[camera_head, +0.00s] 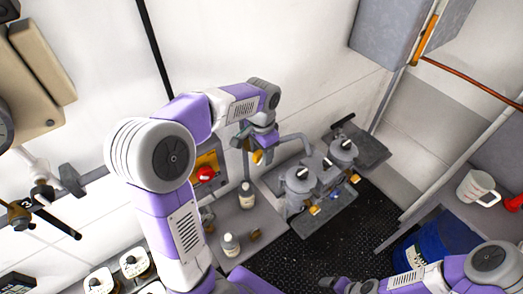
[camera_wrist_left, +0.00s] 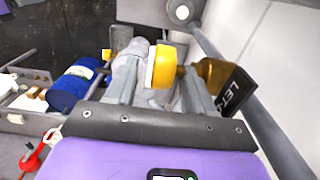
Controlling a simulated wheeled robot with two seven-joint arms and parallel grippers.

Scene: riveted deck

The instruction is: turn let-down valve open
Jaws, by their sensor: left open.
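The let-down valve shows in the left wrist view as a yellow handle (camera_wrist_left: 162,66) on a brass body (camera_wrist_left: 212,73). A dark tag (camera_wrist_left: 232,92) reading "LET-D", partly cut off, is beside it. In the head view the yellow handle (camera_head: 257,157) is small and partly covered by my gripper. My left gripper (camera_head: 260,147) is open at the valve. In the left wrist view its grey fingers (camera_wrist_left: 160,80) stand on either side of the yellow handle; I cannot tell whether they touch it. My right gripper (camera_head: 338,284) is at the bottom edge, its jaws unclear.
A red knob on a yellow plate (camera_head: 204,174) is left of the valve. Two bottles (camera_head: 246,195) (camera_head: 230,245) stand on the grey shelf below. A grey pump unit (camera_head: 318,178) is to the right.

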